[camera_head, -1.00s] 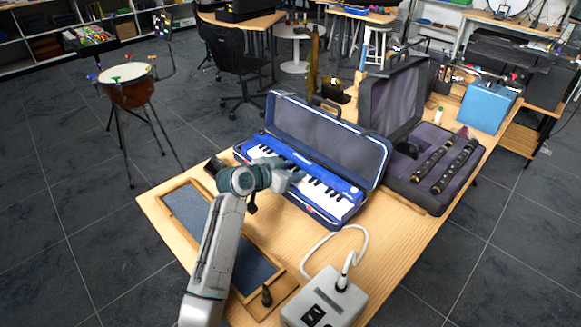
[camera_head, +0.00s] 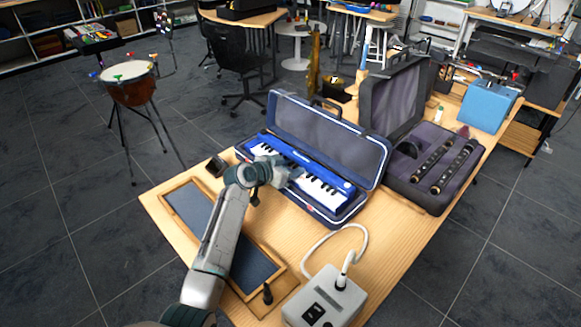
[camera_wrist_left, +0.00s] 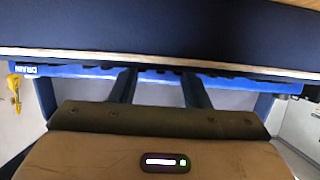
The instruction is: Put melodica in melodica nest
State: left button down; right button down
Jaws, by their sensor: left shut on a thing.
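The blue melodica (camera_head: 318,188) with white and black keys is at the open blue case (camera_head: 348,218), slightly raised and apparently tilted. My left gripper (camera_head: 288,171) is shut on it near its middle, partly hiding the keys. In the left wrist view the melodica (camera_wrist_left: 75,71) crosses as a blue strip, with the gripper's fingers (camera_wrist_left: 158,80) reaching it. The wooden frame with a blue-grey bed, apparently the melodica nest (camera_head: 187,205), lies empty at the table's left. My left arm crosses over its middle. My right gripper is out of view.
A grey box (camera_head: 325,300) with a white hose stands at the table's front. An open dark case (camera_head: 425,195) holding flute-like pieces lies right of the blue case. A small black object (camera_head: 216,166) sits near the back left edge. The blue case's lid stands upright behind.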

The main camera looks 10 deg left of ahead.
aim_at(293, 167)
pick_arm(q)
jog(key=shift+r, duration=0.1)
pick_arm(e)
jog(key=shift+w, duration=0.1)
pick_arm(q)
jog(key=c, duration=0.8)
grip_release()
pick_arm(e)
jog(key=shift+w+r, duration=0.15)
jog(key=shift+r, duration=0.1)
pick_arm(q)
jog(key=v, duration=0.4)
jog(key=shift+a, duration=0.1)
jog(key=b+v, duration=0.1)
jog(key=v, duration=0.7)
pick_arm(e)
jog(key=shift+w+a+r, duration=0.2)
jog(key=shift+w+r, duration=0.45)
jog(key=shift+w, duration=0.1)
